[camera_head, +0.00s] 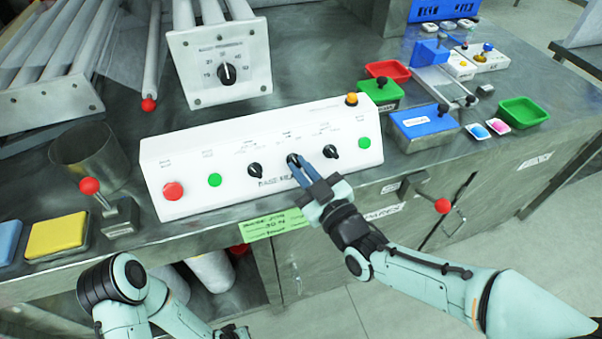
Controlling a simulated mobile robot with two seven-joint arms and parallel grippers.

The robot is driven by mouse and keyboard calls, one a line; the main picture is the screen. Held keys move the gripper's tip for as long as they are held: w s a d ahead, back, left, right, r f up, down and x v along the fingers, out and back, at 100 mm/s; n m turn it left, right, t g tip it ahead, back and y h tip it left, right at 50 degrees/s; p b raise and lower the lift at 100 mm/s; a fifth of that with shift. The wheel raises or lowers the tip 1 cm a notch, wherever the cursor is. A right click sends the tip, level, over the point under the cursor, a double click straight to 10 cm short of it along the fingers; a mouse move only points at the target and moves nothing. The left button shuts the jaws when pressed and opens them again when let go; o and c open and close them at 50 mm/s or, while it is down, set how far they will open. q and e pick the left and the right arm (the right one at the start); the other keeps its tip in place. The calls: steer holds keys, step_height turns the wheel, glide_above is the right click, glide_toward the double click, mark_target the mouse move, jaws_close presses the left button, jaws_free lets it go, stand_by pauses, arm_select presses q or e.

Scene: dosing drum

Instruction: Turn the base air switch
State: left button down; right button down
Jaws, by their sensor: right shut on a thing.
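A white control box (200,150) stands on the steel bench with a row of black knobs on its sloped front. The middle knob (293,158) is above a label that is partly covered and hard to read. My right gripper (298,168) reaches up from the lower right, with its dark blue fingers shut on this middle knob. The fingers hide part of the knob, so its pointer angle is unclear. The left knob (255,170) and the right knob (331,152) are free. A small dark part of my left gripper (235,332) shows at the bottom edge, below the bench; its jaws are unclear.
The box also has a red button (173,191), two green buttons and an orange-topped part (351,99). A dial box (222,62) stands behind. Red-ball levers (90,186) and (442,205) stick out on both sides. Trays and a blue box (424,125) are to the right.

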steer(key=shift+w+d+r+n+g+y+b, duration=0.15)
steer(key=shift+n+g+y+b, duration=0.4)
steer(key=shift+n, duration=0.55)
arm_select(q)
steer(key=shift+w+a+f, duration=0.5)
steer(key=shift+f, duration=0.25)
arm_select(e)
steer(key=c, duration=1.2)
jaws_free()
steer(key=shift+f+g, duration=0.25)
